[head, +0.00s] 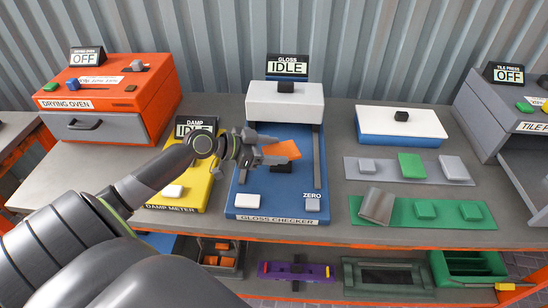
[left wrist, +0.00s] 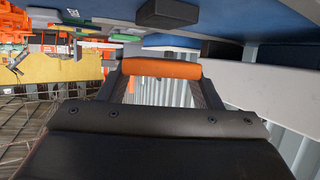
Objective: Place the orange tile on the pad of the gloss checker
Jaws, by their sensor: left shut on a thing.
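The orange tile (head: 284,150) is gripped in my left gripper (head: 268,155), tilted, over the blue gloss checker (head: 254,199) in the head view. In the left wrist view the tile (left wrist: 162,68) lies between the two fingertips. The gloss checker has a white hood (head: 270,104) at the back, a sign reading IDLE (head: 287,66) and a ZERO button (head: 312,204). The gripper and tile cover much of its middle, so I cannot make out its pad clearly. The gap between tile and checker is hard to judge. My right gripper is not in view.
The yellow damp meter (head: 212,196) stands left of the checker, the orange drying oven (head: 133,92) beyond it. To the right are a grey tray (head: 386,174) and a green tray (head: 450,222) with tiles, a white-lidded box (head: 402,121), and the tile press (head: 490,110). Bins sit below.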

